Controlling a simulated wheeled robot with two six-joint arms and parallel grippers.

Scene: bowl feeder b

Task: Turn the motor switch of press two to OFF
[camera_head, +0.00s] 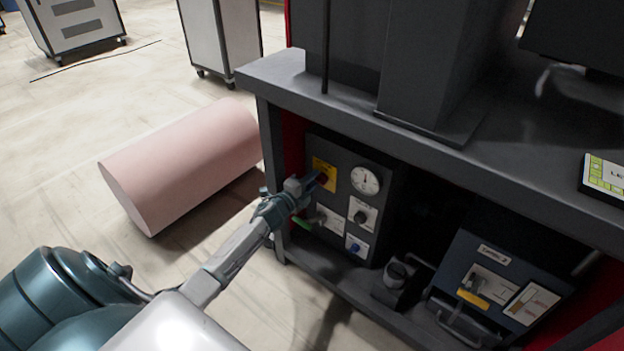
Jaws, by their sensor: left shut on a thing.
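The control panel (345,160) of a press is a dark box under the workbench top. It carries a yellow plate (325,168) with a red knob (323,180) at upper left. My left arm comes in from the lower left, and my left gripper (318,184) is at this red knob, shut on it as far as I can see. The fingers partly hide the knob, so its setting cannot be read. Which control is the motor switch cannot be read from the small labels. My right gripper is not in view.
The panel also has a round gauge (365,180), a black knob (360,217) and a blue button (353,247). A green-tipped lever (303,224) sits just below my left gripper. A second box (500,270) stands lower right. A pink cylinder (185,160) lies on the floor left.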

